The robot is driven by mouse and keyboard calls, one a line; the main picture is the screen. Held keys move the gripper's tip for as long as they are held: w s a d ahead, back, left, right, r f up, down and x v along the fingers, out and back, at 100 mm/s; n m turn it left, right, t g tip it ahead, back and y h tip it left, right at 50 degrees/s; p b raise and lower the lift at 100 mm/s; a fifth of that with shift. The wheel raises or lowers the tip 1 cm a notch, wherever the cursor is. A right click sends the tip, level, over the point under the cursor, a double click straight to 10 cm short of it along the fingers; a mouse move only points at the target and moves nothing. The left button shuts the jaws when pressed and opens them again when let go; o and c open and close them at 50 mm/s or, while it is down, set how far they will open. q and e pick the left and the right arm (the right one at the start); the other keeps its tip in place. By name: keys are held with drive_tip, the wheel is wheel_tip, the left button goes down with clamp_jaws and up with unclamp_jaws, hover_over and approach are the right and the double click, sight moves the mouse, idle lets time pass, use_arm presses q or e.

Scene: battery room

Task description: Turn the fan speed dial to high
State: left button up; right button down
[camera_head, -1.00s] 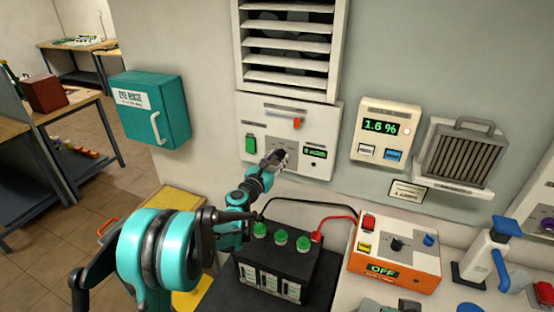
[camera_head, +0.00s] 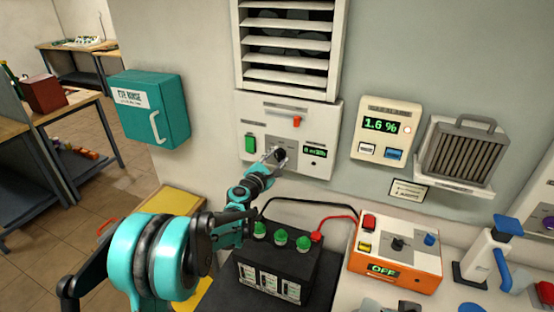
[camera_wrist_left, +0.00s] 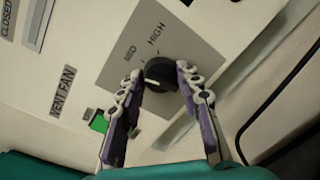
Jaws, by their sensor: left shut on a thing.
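The fan speed dial (camera_wrist_left: 160,74) is a black round knob on a grey plate of the white vent fan panel (camera_head: 325,115). In the left wrist view, the words MID and HIGH are printed beside it. A white pointer mark on the knob faces roughly left and slightly down, away from HIGH. My left gripper (camera_head: 278,155) is at the panel. In the left wrist view its two fingers (camera_wrist_left: 159,76) are shut on the dial, one on each side. My right gripper is not in view.
The panel also has a green button (camera_head: 250,143), an orange-red lever (camera_head: 296,121) and a small display (camera_head: 314,152). Below stand a black battery (camera_head: 275,268) with green caps and an orange charger (camera_head: 395,255). A teal eye rinse box (camera_head: 150,110) hangs left.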

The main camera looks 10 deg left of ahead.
use_arm(q)
drive_tip(key=m, duration=0.6)
drive_tip(key=shift+d+y+b, duration=0.1)
drive_tip(key=shift+y+b, duration=0.2)
drive_tip(key=m, duration=0.6)
drive_tip(key=shift+y, duration=0.3)
drive_tip(key=o, duration=1.1)
drive_tip(key=shift+f+b, duration=0.1)
drive_tip(key=shift+b, duration=0.2)
drive_tip(key=shift+o, duration=0.2)
drive_tip(key=s+a, duration=0.2)
drive_tip(key=s, duration=0.9)
drive_tip(key=shift+s+r, duration=0.4)
